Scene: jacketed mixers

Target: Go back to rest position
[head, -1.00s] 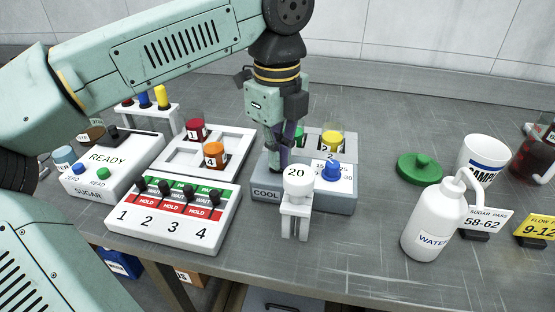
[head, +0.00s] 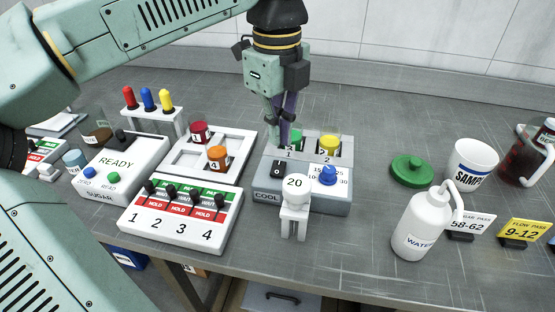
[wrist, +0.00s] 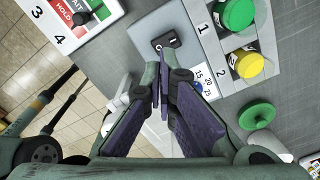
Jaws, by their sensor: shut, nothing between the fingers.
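My gripper (head: 279,142) is shut and empty, pointing down above the back of the grey COOL unit (head: 325,205). In the wrist view its fingertips (wrist: 163,80) meet, with nothing between them. Below them is the unit's black rocker switch (wrist: 165,43), which also shows in the head view (head: 277,168). The unit holds a green-topped cup (wrist: 238,14) in slot 1 and a yellow-topped cup (head: 329,145) in slot 2. My gripper partly hides the green-topped cup in the head view. A blue knob (head: 328,175) is on the unit's right side.
Left are the four-lever panel (head: 182,215), a white tray (head: 240,140) with red and orange cups, and the SUGAR box (head: 120,165). Right are a green lid (head: 411,171), SAMPLE cup (head: 472,160) and WATER bottle (head: 418,228).

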